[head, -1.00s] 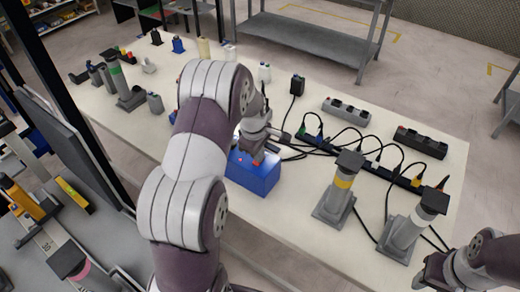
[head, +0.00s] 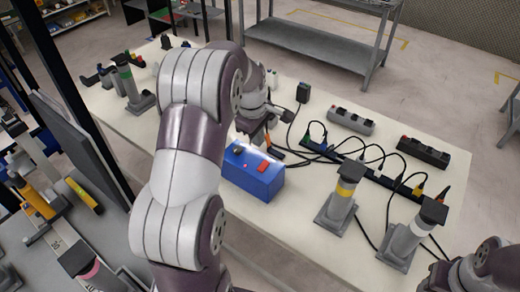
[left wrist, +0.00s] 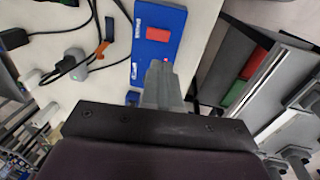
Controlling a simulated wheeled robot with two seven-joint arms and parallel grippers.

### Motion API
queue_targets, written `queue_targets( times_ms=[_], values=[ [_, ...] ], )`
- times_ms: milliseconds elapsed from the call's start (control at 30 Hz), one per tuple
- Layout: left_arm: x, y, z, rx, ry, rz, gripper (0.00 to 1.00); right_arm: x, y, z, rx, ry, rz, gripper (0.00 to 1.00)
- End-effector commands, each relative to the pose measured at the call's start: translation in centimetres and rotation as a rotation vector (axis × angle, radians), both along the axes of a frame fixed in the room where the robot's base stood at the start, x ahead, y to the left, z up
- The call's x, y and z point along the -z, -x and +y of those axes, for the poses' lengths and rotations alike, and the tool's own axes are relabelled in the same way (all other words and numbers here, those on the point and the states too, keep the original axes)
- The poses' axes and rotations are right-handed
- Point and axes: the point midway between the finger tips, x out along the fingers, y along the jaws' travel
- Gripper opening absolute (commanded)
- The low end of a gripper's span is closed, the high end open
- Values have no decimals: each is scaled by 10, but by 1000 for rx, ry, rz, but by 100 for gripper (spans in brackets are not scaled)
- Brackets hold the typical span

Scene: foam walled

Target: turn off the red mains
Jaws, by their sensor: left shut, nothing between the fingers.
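A blue box (head: 252,184) stands on the long pale table, with a red switch (head: 264,166) and a small glowing red light (head: 246,165) on its top. In the left wrist view the box (left wrist: 147,62) lies just ahead of the fingers, with its red switch (left wrist: 157,34) in clear sight. Which way the switch is set I cannot tell. My left gripper (head: 268,143) is shut and empty behind the box in the head view. In the left wrist view its fingertips (left wrist: 160,72) overlap the box's near part; touching or not is unclear. My right gripper (head: 438,278) is at the lower right edge, partly cut off.
A black power strip (head: 385,179) with several plugs and cables lies right of the box. A grey strip (head: 350,121) and a dark strip (head: 423,152) lie behind it. Grey posts with a yellow band (head: 341,195) and a white band (head: 412,236) stand in front.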

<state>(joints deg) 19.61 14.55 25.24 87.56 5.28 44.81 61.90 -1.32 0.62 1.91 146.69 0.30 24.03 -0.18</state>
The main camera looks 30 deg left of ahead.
Motion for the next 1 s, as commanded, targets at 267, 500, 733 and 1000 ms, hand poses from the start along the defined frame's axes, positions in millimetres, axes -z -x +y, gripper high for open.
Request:
queue_targets(
  times_ms=[267, 500, 733, 1000],
  values=[
    [-21, 3, 0, 0, 0, 0, 0, 2, 0, 0, 0, 0, 0, 43],
    [-21, 3, 0, 0, 0, 0, 0, 2, 0, 0, 0, 0, 0, 43],
    [-25, -12, -5, 0, -1, -3, 0, -6, 0, 0, 0, 0, -1, 43],
    [-17, -13, -5, 0, 0, 0, 0, -8, 0, 0, 0, 0, 0, 43]
  ],
)
